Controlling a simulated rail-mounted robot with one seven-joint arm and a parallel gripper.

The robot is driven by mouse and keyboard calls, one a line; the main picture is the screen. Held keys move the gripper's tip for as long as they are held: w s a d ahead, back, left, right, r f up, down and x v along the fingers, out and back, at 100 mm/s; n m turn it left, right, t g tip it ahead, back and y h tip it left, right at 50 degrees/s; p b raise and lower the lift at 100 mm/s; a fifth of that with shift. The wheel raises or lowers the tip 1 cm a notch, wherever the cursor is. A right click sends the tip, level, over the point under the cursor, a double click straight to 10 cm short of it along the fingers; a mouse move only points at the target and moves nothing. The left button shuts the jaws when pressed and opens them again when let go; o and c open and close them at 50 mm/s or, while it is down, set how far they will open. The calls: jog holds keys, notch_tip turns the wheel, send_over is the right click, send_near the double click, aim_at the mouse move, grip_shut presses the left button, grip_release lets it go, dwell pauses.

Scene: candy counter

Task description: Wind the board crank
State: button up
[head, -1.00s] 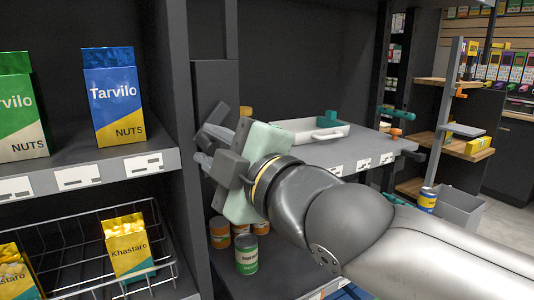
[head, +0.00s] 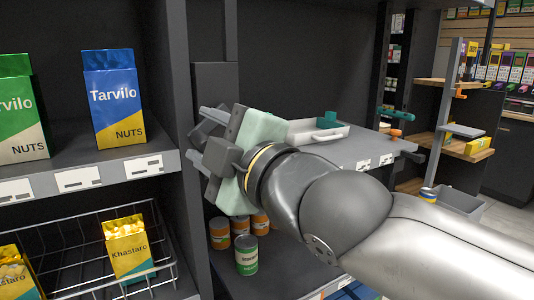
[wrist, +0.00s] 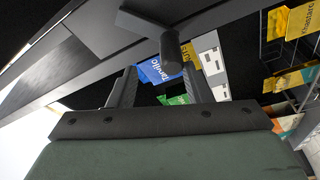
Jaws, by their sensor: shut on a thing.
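The board crank (wrist: 171,52) is a dark arm with a round knob. In the wrist view its knob sits between my two fingers. In the head view the crank (head: 206,129) is a dark tilted piece in front of a dark upright board (head: 214,82), partly hidden by my gripper. My gripper (head: 202,138), with a pale green body, is shut on the crank knob, one grey finger above it and one below. The exact finger contact is hard to see.
Left is a shelf (head: 80,178) with Tarvilo nuts boxes (head: 114,98); a wire basket (head: 75,250) with Khastaro packs is below. Cans (head: 246,255) stand on a lower shelf under my gripper. A white tray (head: 318,132) lies on the grey counter behind my wrist.

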jog(key=shift+d+r, duration=0.15)
jog(key=shift+r, duration=0.1)
jog(key=v, duration=0.5)
jog(key=shift+f, duration=0.25)
jog(key=shift+c, duration=0.4)
